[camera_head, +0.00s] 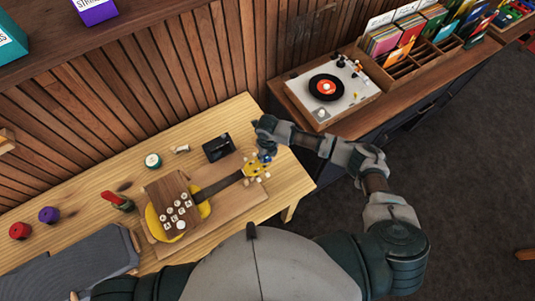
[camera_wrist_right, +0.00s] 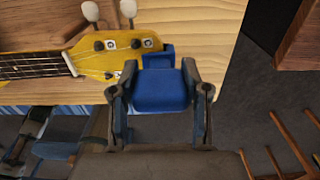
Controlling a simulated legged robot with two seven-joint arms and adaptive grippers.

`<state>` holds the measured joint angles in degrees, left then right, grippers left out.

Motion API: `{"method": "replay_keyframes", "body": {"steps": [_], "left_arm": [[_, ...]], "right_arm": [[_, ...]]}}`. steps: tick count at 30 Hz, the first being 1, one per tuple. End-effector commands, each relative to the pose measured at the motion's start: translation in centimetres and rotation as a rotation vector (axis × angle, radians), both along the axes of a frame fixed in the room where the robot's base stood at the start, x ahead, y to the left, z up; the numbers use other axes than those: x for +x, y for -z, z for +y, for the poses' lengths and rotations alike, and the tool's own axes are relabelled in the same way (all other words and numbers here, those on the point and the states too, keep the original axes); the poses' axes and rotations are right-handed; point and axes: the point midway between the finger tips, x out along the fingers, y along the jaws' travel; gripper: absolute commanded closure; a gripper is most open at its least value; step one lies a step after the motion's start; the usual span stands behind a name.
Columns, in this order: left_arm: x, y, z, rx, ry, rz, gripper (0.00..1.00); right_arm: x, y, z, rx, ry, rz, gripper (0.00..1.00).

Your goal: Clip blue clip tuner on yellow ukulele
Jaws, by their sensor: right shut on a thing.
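The yellow ukulele (camera_head: 204,209) lies on a wooden board on the bench, its neck pointing right and up to the headstock (camera_head: 254,169). In the right wrist view the yellow headstock (camera_wrist_right: 95,60) with pale tuning pegs is at upper left. My right gripper (camera_head: 264,153) is at the headstock's end. It is shut on the blue clip tuner (camera_wrist_right: 160,90), which sits between both fingers. The tuner's far part is at the headstock's tip and seems to overlap or touch it; I cannot tell whether it grips the wood. My left gripper is not in view.
A brown block with white knobs (camera_head: 167,192) covers part of the ukulele body. A black box (camera_head: 217,147) stands just behind the neck. A record player (camera_head: 328,92) is at right.

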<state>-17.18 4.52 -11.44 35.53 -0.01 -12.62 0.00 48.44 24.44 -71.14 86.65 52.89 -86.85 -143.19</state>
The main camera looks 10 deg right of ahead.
Motion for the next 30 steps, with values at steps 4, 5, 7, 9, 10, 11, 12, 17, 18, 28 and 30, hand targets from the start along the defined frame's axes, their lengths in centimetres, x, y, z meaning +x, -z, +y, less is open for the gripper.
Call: {"method": "replay_keyframes", "body": {"steps": [4,5,7,9,10,11,12,17,18,28,30], "left_arm": [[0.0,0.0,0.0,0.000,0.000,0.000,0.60],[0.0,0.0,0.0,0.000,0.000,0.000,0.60],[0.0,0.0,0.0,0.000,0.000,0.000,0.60],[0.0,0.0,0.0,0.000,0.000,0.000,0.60],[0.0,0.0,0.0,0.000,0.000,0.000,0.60],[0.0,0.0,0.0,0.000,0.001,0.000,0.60],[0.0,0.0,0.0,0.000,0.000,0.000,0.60],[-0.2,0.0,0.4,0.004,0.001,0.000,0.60],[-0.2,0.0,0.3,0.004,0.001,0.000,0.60],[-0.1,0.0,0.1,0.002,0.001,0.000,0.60],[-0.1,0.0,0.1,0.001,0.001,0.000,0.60]], "right_arm": [[0.0,0.0,0.0,0.000,0.000,0.000,0.46],[0.0,0.0,0.0,0.000,0.000,0.000,0.39],[0.0,0.0,0.0,0.000,0.000,0.000,0.25],[0.0,0.0,0.0,0.000,0.000,0.000,0.25],[0.0,0.0,0.0,0.000,0.000,0.000,0.25],[0.0,0.0,0.0,0.000,0.000,0.000,0.25],[0.0,0.0,0.0,0.000,0.000,0.000,0.25],[0.1,-0.2,0.0,0.000,0.000,-0.001,0.25],[0.1,-0.5,0.0,0.002,0.000,-0.002,0.25],[0.2,-7.0,0.0,0.000,0.000,-0.004,0.25],[0.2,-8.5,0.0,0.001,-0.001,-0.003,0.25]]}}
